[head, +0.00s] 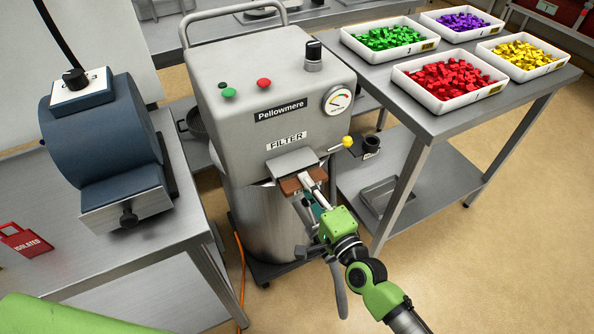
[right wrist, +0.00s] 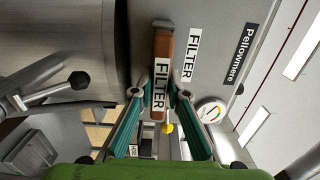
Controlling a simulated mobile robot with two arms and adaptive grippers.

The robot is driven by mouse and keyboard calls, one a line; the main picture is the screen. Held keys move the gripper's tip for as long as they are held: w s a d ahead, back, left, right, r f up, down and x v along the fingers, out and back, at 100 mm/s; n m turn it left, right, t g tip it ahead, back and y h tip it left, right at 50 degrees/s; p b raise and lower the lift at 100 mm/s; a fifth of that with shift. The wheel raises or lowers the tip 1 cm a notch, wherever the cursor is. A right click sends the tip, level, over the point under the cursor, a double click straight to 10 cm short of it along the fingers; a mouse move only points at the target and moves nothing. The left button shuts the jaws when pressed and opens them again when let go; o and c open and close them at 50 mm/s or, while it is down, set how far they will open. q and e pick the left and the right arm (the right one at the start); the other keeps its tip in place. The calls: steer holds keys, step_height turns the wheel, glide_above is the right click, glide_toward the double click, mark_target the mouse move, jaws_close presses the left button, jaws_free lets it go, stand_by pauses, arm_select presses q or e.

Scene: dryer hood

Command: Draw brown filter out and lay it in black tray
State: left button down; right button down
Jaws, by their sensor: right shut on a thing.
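The brown filter (head: 296,183) sits at the slot under the FILTER label on the front of the grey Pellowmere machine (head: 250,75), its front end sticking out below a metal hood. In the right wrist view the brown filter (right wrist: 162,48) shows between the fingers, with a FILTER label on its front end. My right gripper (head: 314,194) is shut on the filter's front end. Its green fingers (right wrist: 160,95) lie either side of the label. How deep the filter reaches inside is hidden. I cannot clearly make out a black tray. My left gripper is not in view.
A small black ledge with a dark cup (head: 371,144) is right of the machine, near a yellow knob (head: 348,142). A metal table (head: 455,122) holds several bins of coloured pieces. A grey tray (head: 392,193) lies on its lower shelf. A blue drum (head: 100,130) stands left.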

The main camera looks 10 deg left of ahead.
steer(key=shift+s+d, duration=0.25)
steer(key=shift+s, duration=0.1)
steer(key=shift+s+d, duration=0.1)
steer(key=shift+p+v, duration=0.35)
steer(key=shift+v, duration=2)
steer(key=shift+s+d, duration=0.15)
steer(key=shift+s, duration=0.05)
steer(key=shift+v, duration=1.65)
steer(key=v, duration=1)
steer(key=shift+r, duration=0.1)
